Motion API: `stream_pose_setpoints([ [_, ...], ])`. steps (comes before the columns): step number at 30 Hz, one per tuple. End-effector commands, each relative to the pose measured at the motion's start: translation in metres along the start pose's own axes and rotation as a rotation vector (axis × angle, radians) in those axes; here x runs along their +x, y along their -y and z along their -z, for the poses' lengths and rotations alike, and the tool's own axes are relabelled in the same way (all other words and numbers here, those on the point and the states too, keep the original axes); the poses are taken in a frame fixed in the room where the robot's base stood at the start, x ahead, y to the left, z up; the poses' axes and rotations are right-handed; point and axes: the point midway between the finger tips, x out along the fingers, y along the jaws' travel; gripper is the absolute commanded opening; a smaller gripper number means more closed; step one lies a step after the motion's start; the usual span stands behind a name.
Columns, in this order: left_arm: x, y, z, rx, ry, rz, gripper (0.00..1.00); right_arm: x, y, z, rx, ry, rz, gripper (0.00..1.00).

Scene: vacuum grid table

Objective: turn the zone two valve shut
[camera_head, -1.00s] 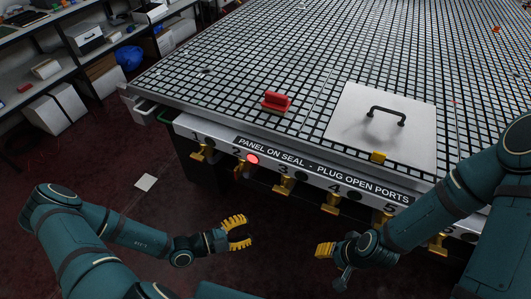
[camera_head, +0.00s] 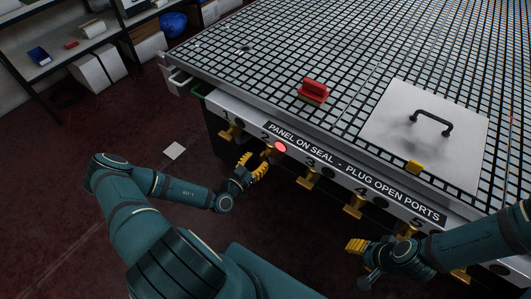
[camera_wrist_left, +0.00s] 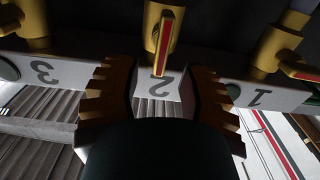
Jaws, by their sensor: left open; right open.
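The zone two valve, a gold body with a red-striped handle, shows in the left wrist view (camera_wrist_left: 160,38) above an upside-down number 2. In the head view, the valve (camera_head: 268,154) is partly hidden behind my left gripper (camera_head: 254,170), beside a lit red lamp (camera_head: 281,147). My left gripper is open. In the left wrist view its two toothed fingers (camera_wrist_left: 158,72) stand apart on either side of the 2, with the valve just beyond and between their tips. I see no clear contact. My right gripper (camera_head: 358,247) is open and empty, below the panel near valve 4.
Valve 1 (camera_head: 230,131) and valve 3 (camera_head: 309,179) flank it closely on the table's front panel (camera_head: 340,168). The floor on the left is mostly clear.

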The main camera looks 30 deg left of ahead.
Motion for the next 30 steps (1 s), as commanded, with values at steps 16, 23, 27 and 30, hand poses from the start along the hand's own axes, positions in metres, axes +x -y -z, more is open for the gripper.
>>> stream_pose_setpoints([
  [16, 0.051, -0.001, 0.000, 0.001, 0.000, -0.001, 0.41, 0.007, -0.003, 0.001, -0.001, -0.004, 0.000, 0.47],
  [23, 0.051, -0.001, 0.000, 0.001, 0.000, -0.001, 0.30, 0.007, -0.003, 0.001, 0.000, -0.004, 0.000, 0.47],
  [27, 0.051, -0.001, 0.000, 0.001, 0.000, -0.001, 0.00, 0.007, -0.003, 0.001, 0.000, -0.004, 0.000, 0.47],
  [30, 0.050, -0.001, 0.000, 0.001, 0.000, -0.001, 0.00, 0.007, -0.003, 0.001, -0.001, -0.004, 0.000, 0.47],
])
